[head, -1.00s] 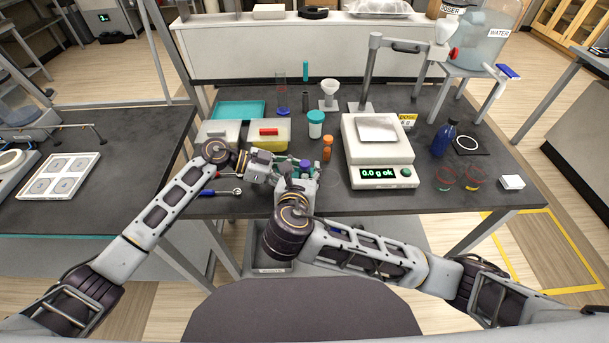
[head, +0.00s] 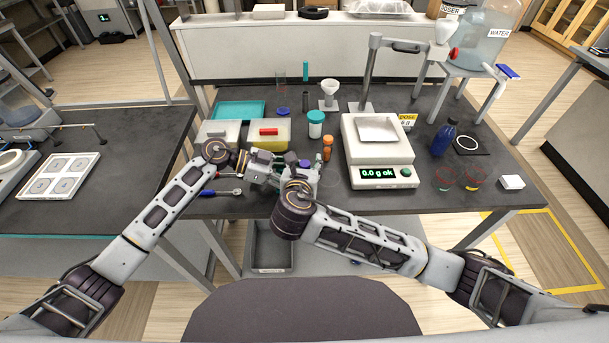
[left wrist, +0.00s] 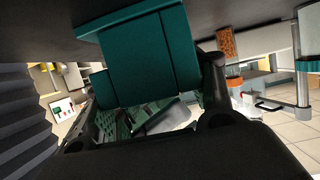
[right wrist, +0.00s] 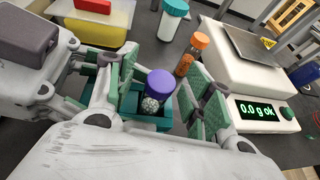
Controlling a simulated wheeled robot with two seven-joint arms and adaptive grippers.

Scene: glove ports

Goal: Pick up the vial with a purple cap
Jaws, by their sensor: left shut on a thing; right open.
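The vial with a purple cap (right wrist: 160,83) stands in a small teal holder (right wrist: 126,104) in the right wrist view; its cap also shows in the head view (head: 305,163). My left gripper (head: 268,171) comes in from the left and is shut on the teal holder, whose block fills the upper middle of the left wrist view (left wrist: 150,55). My right gripper (right wrist: 163,92) is open, with its green-padded fingers on either side of the vial. I cannot tell whether they touch it. The vial's lower part is hidden in the holder.
A balance (head: 378,150) reading 0.0 g stands to the right. An orange-capped vial (head: 327,145) and a teal-lidded jar (head: 316,124) stand just behind the grippers. A spoon-like tool (head: 228,191) lies at the front.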

